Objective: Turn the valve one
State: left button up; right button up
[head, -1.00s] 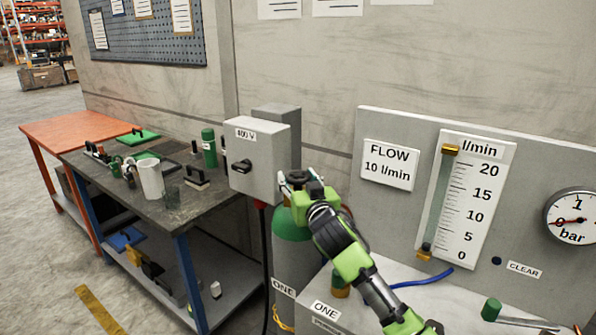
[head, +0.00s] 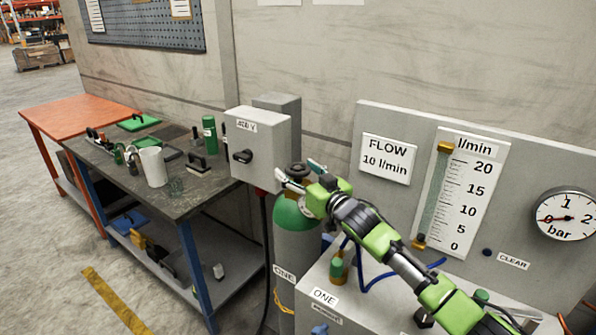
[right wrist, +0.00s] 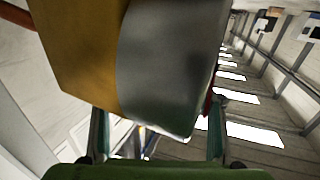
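A green-topped grey gas cylinder (head: 292,222) labelled ONE stands behind the bench's left end. A dark round handwheel (head: 297,170) shows at its top, partly hidden by my right gripper (head: 296,169). That gripper comes from the lower right, its two fingers spread with the handwheel between or just behind the tips; contact cannot be told. In the right wrist view the fingers (right wrist: 157,140) are wide apart, with a large yellow-brown and grey body close in front; I cannot tell which part it is. My left gripper is out of view.
A grey 400 V switch box (head: 258,150) is close left of the gripper. A panel with a flow tube (head: 430,195) and a bar gauge (head: 566,215) stands to the right. A brass fitting (head: 338,270) and blue hose (head: 375,284) are below the arm.

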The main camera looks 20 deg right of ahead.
jog(key=v, duration=1.2)
jog(key=shift+a, duration=0.1)
dwell(0.9)
